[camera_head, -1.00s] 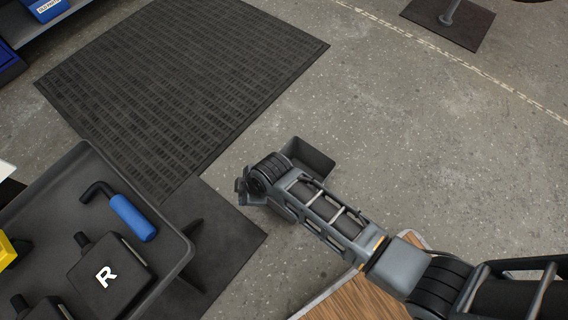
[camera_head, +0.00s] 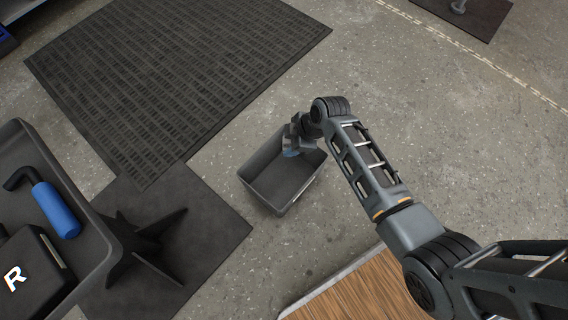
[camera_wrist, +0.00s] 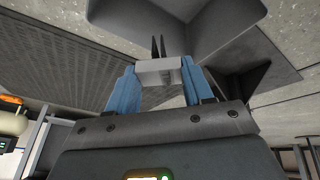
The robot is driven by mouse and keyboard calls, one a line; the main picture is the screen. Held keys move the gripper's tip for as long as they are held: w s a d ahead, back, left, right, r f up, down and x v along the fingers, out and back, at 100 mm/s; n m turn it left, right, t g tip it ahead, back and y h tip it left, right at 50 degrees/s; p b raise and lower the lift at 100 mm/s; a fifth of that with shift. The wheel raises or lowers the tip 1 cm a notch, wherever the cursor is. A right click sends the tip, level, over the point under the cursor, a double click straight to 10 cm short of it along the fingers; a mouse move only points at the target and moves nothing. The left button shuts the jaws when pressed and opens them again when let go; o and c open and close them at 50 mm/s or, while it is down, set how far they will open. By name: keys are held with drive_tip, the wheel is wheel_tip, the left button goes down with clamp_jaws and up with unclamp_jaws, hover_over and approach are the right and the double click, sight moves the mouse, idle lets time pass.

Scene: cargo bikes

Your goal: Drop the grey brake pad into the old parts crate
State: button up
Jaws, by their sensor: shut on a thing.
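My gripper (camera_head: 291,150) is over the far right part of an open dark grey crate (camera_head: 268,198) on the floor. No label shows on this crate in the head view. In the wrist view, the blue fingers of my gripper (camera_wrist: 158,80) are shut on the light grey brake pad (camera_wrist: 158,70), held between their tips. I cannot make out the pad in the head view. Dark grey walls that look like the crate's (camera_wrist: 225,35) fill the top of the wrist view, beyond the pad. The visible crate floor looks empty.
A dark tray (camera_head: 85,205) holding a blue-handled tool (camera_head: 56,210) and a black box marked R (camera_head: 30,275) stands at left, on a finned foot (camera_head: 150,245). A ribbed mat (camera_head: 170,75) lies behind. A wooden top (camera_head: 350,295) is at the front.

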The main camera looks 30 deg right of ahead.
drive_tip(key=shift+f+b, duration=1.7)
drive_tip(key=shift+f, duration=0.5)
drive_tip(key=o, duration=1.3)
drive_tip(key=shift+o, duration=0.2)
drive_tip(key=shift+r, duration=0.1)
drive_tip(key=p+v, duration=0.3)
drive_tip(key=v, duration=0.4)
drive_tip(key=shift+r+p, duration=0.3)
drive_tip(key=shift+p, duration=0.1)
drive_tip(key=shift+s, duration=0.15)
